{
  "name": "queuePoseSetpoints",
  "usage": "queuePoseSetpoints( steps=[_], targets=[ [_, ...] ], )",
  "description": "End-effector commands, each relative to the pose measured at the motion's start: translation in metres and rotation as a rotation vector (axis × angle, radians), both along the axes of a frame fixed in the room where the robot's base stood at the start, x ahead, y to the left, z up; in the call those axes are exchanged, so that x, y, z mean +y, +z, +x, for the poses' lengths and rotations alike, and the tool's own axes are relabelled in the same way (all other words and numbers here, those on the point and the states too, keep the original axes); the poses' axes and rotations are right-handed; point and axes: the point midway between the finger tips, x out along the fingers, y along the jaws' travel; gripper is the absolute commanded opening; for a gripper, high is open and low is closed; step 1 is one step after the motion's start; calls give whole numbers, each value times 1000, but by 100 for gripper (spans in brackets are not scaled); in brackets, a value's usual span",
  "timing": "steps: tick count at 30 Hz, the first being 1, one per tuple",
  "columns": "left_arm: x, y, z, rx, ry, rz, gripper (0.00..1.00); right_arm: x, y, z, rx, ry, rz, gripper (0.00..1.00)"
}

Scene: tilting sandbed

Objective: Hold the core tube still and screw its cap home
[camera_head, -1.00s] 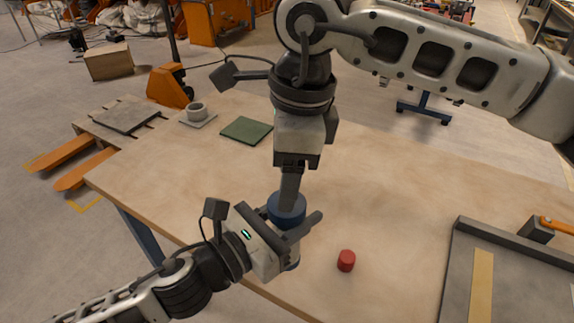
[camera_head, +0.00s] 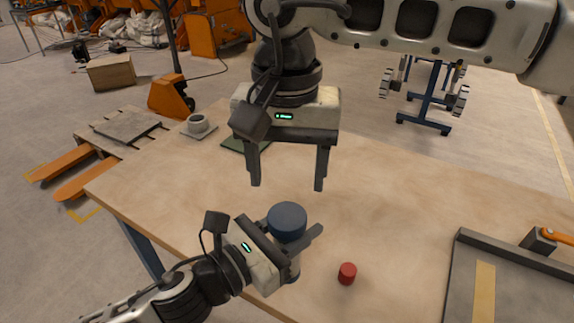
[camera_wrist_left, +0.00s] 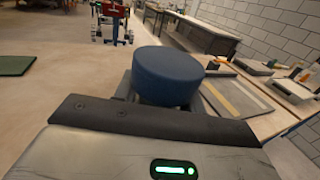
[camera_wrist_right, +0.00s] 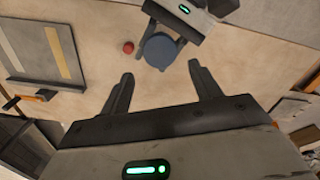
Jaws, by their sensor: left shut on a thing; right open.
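The blue cap (camera_head: 287,221) sits on top of the upright core tube (camera_head: 293,268). Most of the tube is hidden by the cap and my left gripper. My left gripper (camera_head: 298,241) is shut on the tube just below the cap. The cap also shows in the left wrist view (camera_wrist_left: 168,76). My right gripper (camera_head: 287,186) is open and empty, pointing down above the cap and apart from it. In the right wrist view the cap (camera_wrist_right: 160,50) lies beyond the gap between the open fingers. I cannot tell how far the cap is screwed on.
A small red cylinder (camera_head: 347,273) stands on the table (camera_head: 400,190) right of the tube. A grey tray (camera_head: 462,262) with a yellow strip is at the right. A green mat (camera_head: 232,144) and a grey ring-shaped part (camera_head: 198,124) lie at the back left. The table's middle right is clear.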

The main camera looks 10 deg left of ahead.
Motion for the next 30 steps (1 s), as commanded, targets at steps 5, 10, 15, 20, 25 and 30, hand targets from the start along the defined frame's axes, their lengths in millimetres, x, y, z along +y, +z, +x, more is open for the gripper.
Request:
queuePoseSetpoints(
  steps=[5, 10, 15, 20, 25, 30],
  targets=[
    [0, 1, 0, -2, -1, -2, 0, 0, 0, 0, 0, -2, 0, 63],
    [0, 1, 0, -3, -1, -1, 0, 0, -10, 0, 0, -3, -2, 63],
    [0, 1, 0, -2, -1, -2, 0, 0, -36, 0, 2, -4, -2, 63],
    [0, 1, 0, -3, -1, -1, 0, 0, -60, 0, 2, -3, -2, 63],
    [0, 1, 0, -3, -1, -1, 0, 0, -76, 0, 1, -4, -1, 63],
    [0, 1, 0, -3, -1, -1, 0, 0, -80, 0, 0, -4, 0, 63]
  ],
)
